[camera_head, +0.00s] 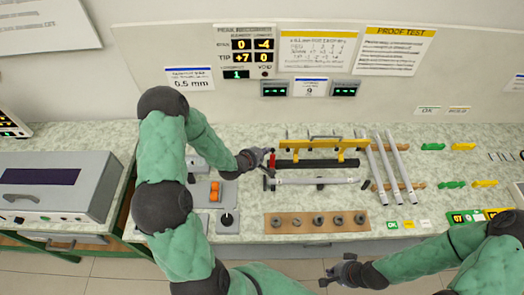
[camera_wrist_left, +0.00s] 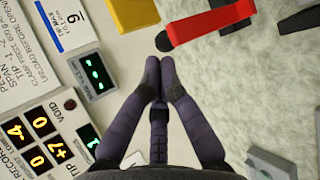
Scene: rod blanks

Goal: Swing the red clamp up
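The red clamp (camera_head: 271,161) is at the left end of the yellow-and-black rod fixture (camera_head: 320,145) on the bench. In the left wrist view the clamp (camera_wrist_left: 205,27) is a red bar with a dark rounded end, just beyond my fingertips. My left gripper (camera_head: 259,157) is right beside the clamp in the head view. In the left wrist view the left gripper's fingertips (camera_wrist_left: 160,68) are together with nothing between them, and a small gap to the clamp shows. My right gripper (camera_head: 338,271) is off the bench's front edge, too small to read its fingers.
A silver rod (camera_head: 315,181) lies across supports in front of the fixture. Lit displays (camera_head: 253,50) are on the back panel. A grey box (camera_head: 52,185) is at left.

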